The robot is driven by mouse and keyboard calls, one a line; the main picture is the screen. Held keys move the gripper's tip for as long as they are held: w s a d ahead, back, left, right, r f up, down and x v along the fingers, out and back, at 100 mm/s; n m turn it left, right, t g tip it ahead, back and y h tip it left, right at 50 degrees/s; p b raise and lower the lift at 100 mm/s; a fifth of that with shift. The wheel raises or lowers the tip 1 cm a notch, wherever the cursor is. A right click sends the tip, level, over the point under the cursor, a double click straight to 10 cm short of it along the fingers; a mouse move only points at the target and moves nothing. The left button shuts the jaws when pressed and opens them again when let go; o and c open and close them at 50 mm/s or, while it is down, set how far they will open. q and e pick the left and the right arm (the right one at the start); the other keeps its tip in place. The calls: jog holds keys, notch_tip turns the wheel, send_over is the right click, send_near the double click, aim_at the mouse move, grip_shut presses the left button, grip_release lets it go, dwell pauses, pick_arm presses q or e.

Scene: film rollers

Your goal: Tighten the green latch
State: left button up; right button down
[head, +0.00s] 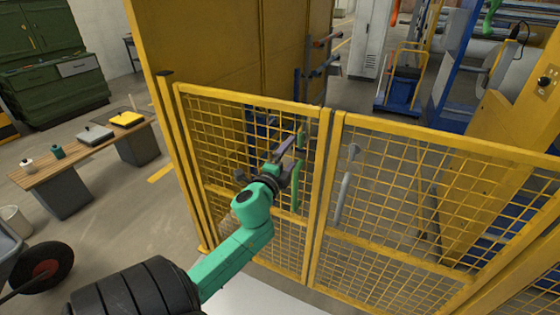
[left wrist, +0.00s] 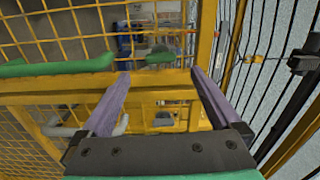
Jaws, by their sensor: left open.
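A green upright bar (head: 296,187) sits on the yellow mesh gate (head: 225,98), near the post between its two panels. A smaller green piece (head: 302,134) shows above it. In the left wrist view the long green bar (left wrist: 60,65) lies left of the fingers and the smaller green piece (left wrist: 159,58) appears between the fingertips. I cannot tell which part is the latch itself, or whether they join. My left gripper (head: 292,148) is open with purple fingers, in front of the gate; in the left wrist view it (left wrist: 161,75) holds nothing. My right gripper is out of view.
A grey handle (head: 345,187) stands on the right gate panel. A yellow wall panel (head: 230,45) rises behind the left panel. A wooden bench (head: 85,152) with small items is at left, a wheel (head: 42,268) at lower left. A blue trolley (head: 402,92) stands beyond the gate.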

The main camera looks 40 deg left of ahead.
pick_arm(q)
jog(key=b+v, duration=0.1)
jog(key=v, duration=0.6)
jog(key=shift+s+d, duration=0.15)
jog(key=shift+s, duration=0.25)
jog(key=s+f+n+g+h, duration=0.1)
jog(key=s+f+n+g, duration=0.15)
jog(key=f, duration=0.95)
jog(key=s+f+n+g+h, duration=0.1)
jog(key=f+g, duration=0.2)
jog(key=f, duration=0.9)
jog(key=s+f+n+g+h, duration=0.1)
jog(key=f+n+g, duration=0.15)
jog(key=f, duration=0.95)
jog(key=s+d+f+n+g+h, duration=0.1)
jog(key=s+d+f, duration=0.3)
jog(key=s+f, duration=0.4)
jog(key=s+d+f+n+g+h, duration=0.1)
jog(key=s+d+f+g, duration=0.3)
jog(key=s+f, duration=0.4)
jog(key=s+d+f+n+g, duration=0.3)
jog(key=s+d+f, duration=0.2)
jog(key=s+f, duration=0.3)
jog(key=s, duration=0.3)
jog(key=shift+s+h, duration=0.25)
jog(key=shift+h, duration=0.15)
